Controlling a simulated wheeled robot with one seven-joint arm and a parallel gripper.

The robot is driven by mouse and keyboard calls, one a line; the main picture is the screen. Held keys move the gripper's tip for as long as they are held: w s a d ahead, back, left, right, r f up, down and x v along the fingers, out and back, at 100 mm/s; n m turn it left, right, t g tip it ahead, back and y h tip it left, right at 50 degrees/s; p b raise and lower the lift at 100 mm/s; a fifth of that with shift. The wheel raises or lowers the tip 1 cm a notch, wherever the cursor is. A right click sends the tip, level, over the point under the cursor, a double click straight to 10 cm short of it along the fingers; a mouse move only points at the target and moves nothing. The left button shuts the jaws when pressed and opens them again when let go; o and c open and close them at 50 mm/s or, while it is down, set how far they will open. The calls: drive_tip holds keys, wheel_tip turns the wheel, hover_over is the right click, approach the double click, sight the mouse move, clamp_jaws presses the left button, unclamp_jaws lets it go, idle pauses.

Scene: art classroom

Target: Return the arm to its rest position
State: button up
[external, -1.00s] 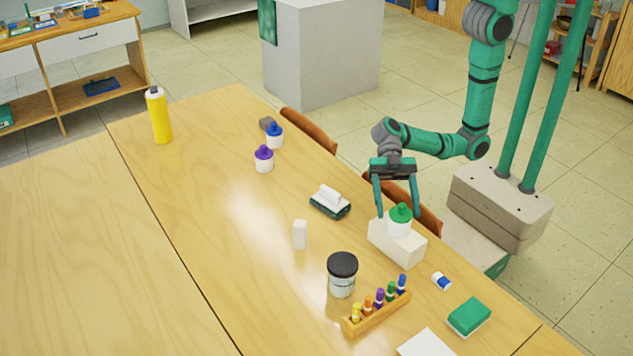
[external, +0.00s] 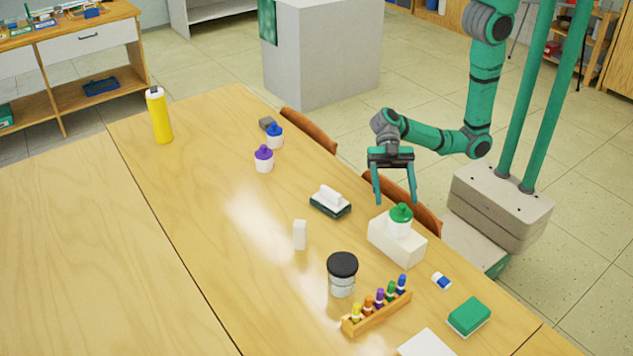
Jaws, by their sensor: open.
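My gripper (external: 395,199) is open and empty, pointing down. It hangs above the table edge, just behind and above a white block (external: 393,246). A white bottle with a green cap (external: 400,222) stands upright on top of the white block, clear of the fingers. My arm (external: 434,136) is bent at the elbow and reaches left from the column at the right.
On the wooden table (external: 215,215) stand a yellow bottle (external: 159,116), purple-capped (external: 264,159) and blue-capped (external: 275,136) bottles, an eraser (external: 331,202), a black-lidded jar (external: 342,275), a marker rack (external: 377,314) and a green sponge (external: 469,317). Chairs (external: 309,131) line the far edge.

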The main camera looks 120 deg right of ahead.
drive_tip(key=d+f+m+t+h, duration=0.1)
drive_tip(key=m+h, duration=0.1)
drive_tip(key=m, duration=0.1)
drive_tip(key=d+f+m+t+h, duration=0.1)
drive_tip(key=d+m+t+h, duration=0.1)
drive_tip(key=m, duration=0.1)
drive_tip(key=d+f+m+t+h, duration=0.1)
drive_tip(key=d+m+t+h, duration=0.1)
drive_tip(key=m, duration=0.1)
drive_tip(key=shift+f, duration=0.4)
drive_tip(key=s+d+f+m+h, duration=0.1)
drive_tip(key=s, duration=0.1)
drive_tip(key=s+d+f+m+h, duration=0.1)
drive_tip(key=s+d, duration=0.1)
drive_tip(key=s, duration=0.1)
drive_tip(key=s+d+f+m+t+h, duration=0.1)
drive_tip(key=s+h, duration=0.1)
drive_tip(key=s, duration=0.1)
drive_tip(key=shift+d, duration=0.25)
drive_tip(key=s+r+h, duration=0.1)
drive_tip(key=s+r, duration=0.2)
drive_tip(key=s, duration=0.6)
drive_tip(key=s+d+r+t+h, duration=0.1)
drive_tip(key=s+r, duration=0.2)
drive_tip(key=s, duration=0.6)
drive_tip(key=shift+r+n, duration=0.25)
drive_tip(key=shift+n, duration=0.15)
